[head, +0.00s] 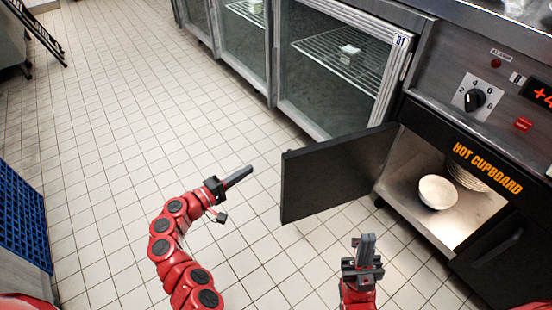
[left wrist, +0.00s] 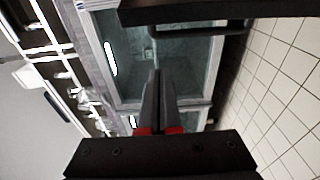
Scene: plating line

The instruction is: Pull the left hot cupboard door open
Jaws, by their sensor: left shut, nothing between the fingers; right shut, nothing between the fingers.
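The hot cupboard's left door (head: 335,172) stands swung wide open in the head view, a dark panel reaching out to the left of the opening. Inside the hot cupboard (head: 398,196) I see a white bowl (head: 437,192) and a stack of plates (head: 467,176). My left gripper (head: 250,170) is shut and empty, left of the door's free edge and apart from it. In the left wrist view its fingers (left wrist: 158,75) are closed together, with a dark bar across the top. My right gripper (head: 366,238) is shut and empty, in front of the open cupboard.
The right cupboard door (head: 505,255) is shut, with a dark handle. A control panel with a knob (head: 475,99) sits above the cupboard. Glass-fronted fridges (head: 335,60) stand behind the open door. A blue crate (head: 22,215) is at the left. The tiled floor between is clear.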

